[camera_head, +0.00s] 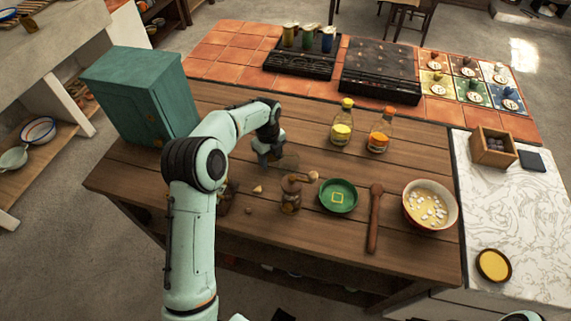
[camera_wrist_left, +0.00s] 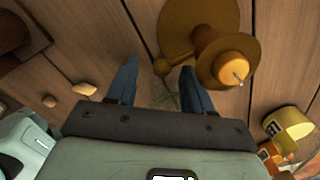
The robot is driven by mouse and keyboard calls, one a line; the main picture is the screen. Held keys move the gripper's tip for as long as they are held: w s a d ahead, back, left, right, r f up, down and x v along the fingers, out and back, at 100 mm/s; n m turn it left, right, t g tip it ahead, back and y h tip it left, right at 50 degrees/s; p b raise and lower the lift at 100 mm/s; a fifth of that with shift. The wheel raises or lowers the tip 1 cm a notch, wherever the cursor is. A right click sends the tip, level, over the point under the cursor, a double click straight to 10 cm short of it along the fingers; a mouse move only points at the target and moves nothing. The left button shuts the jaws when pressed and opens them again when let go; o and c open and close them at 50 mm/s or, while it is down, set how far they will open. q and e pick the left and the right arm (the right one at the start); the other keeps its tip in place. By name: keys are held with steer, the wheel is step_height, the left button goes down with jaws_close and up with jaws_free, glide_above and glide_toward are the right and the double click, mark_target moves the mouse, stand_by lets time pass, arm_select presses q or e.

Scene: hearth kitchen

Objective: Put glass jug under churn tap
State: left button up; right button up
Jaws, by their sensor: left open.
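The brown churn (camera_head: 290,195) stands on the wooden table, just right of and nearer than my left gripper (camera_head: 265,160). In the left wrist view the churn (camera_wrist_left: 205,25) is beyond the fingers to the upper right, with a small round knob on its side. My left gripper (camera_wrist_left: 153,85) points down and is open. A faint see-through shape, seemingly the glass jug (camera_wrist_left: 165,97), lies between the fingers. In the head view it shows only as a dim clear patch (camera_head: 286,161) by the fingers. I cannot tell whether the fingers touch it. My right gripper is out of view.
A teal cabinet (camera_head: 143,92) stands left. Two bottles (camera_head: 341,128) (camera_head: 379,135) stand behind. A green dish (camera_head: 338,196), a wooden utensil (camera_head: 375,215) and a bowl (camera_head: 415,189) lie right of the churn. Small pieces (camera_head: 257,190) lie near my arm.

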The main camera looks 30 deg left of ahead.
arm_select(q)
jaws_close()
steer(key=shift+r, duration=0.1)
